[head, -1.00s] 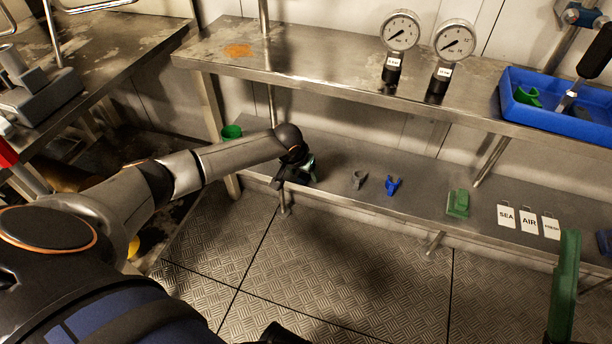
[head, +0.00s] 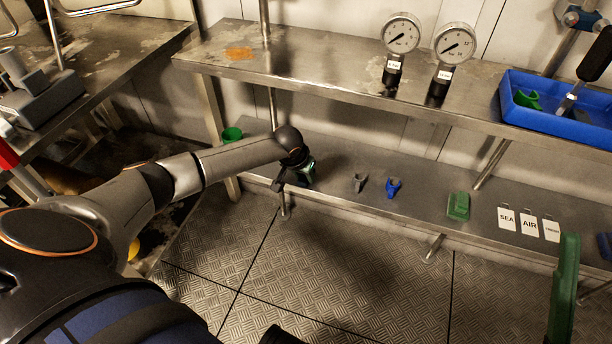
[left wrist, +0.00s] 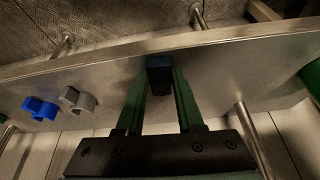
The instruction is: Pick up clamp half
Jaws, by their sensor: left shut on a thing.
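My left gripper (head: 298,182) is over the left part of the lower shelf. In the left wrist view its green fingers (left wrist: 159,88) are shut on a small dark blue block-like piece (left wrist: 159,74), seen at the fingertips. Its full shape is hidden, so I cannot tell whether it is a clamp half. A grey clamp-like piece (head: 360,183) and a blue one (head: 393,188) lie on the shelf to the right of the gripper, apart from it. They also show in the left wrist view, grey (left wrist: 77,100) and blue (left wrist: 40,108).
The lower shelf (head: 425,195) also holds a green block (head: 458,206), white labels (head: 528,223) and a green cup (head: 232,134). The upper shelf (head: 330,72) overhangs it, with two gauges (head: 400,35) and a blue tray (head: 560,115). A green upright part (head: 565,290) stands at front right.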

